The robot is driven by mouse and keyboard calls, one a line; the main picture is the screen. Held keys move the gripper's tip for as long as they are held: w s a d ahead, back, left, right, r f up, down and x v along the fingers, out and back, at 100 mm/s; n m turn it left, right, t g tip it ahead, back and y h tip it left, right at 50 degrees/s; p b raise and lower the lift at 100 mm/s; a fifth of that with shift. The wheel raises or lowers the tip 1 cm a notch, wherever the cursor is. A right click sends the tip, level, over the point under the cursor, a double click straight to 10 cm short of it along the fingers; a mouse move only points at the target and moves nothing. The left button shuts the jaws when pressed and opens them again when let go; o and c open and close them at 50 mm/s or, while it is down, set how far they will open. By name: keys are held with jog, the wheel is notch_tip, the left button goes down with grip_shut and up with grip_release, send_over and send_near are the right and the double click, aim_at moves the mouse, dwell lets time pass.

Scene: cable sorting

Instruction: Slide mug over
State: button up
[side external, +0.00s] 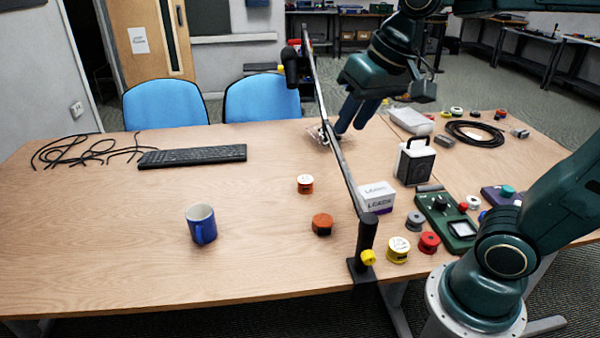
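A blue mug (201,226) with a pale inside stands upright on the front left part of the wooden table. Nothing touches it. My gripper (350,130) is at the far side of the table, well behind and to the right of the mug, pointing down. Its two dark blue fingers are apart, with no object visible between them. Their tips are close to a clear crumpled bag, and I cannot tell whether they touch it.
A dark bar (334,134) crosses above the table between clamp posts, right of the mug. An orange roll (322,224) and an orange-and-white roll (305,184) lie between mug and bar. A keyboard (192,156) and black cables (80,150) lie behind. Table around the mug is clear.

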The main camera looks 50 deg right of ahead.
jog(key=w+a+m+g, duration=0.1)
jog(key=w+m, duration=0.3)
jog(key=w, duration=0.9)
jog(key=m+g, duration=0.3)
jog(key=m, duration=0.8)
send_over(212, 239)
notch_tip(212, 239, down, 26)
jog(key=shift+s, duration=0.1)
jog(key=shift+f, duration=6.9)
grip_shut()
